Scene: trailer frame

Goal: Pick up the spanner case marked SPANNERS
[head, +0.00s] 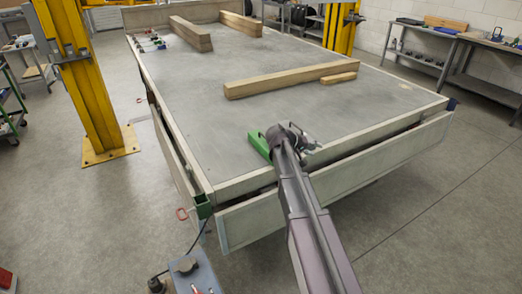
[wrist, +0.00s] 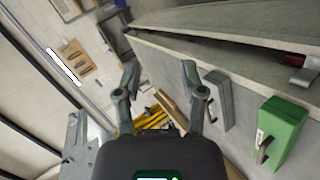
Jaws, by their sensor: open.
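A green case (wrist: 278,130) with a dark handle lies on the trailer bed at the right of the wrist view. In the head view the green case (head: 259,146) shows just left of my gripper (head: 294,137), partly hidden by my arm. I cannot read a SPANNERS marking on either case. My gripper (wrist: 162,84) is open, with nothing between its fingers, just left of the grey case in the wrist view.
The trailer bed (head: 190,105) has low raised edges. A long timber (head: 290,80) and a short block (head: 339,79) lie beyond my gripper. Two more timbers (head: 191,34) (head: 240,24) lie at the far end. Yellow lift posts (head: 85,80) (head: 341,25) flank the trailer.

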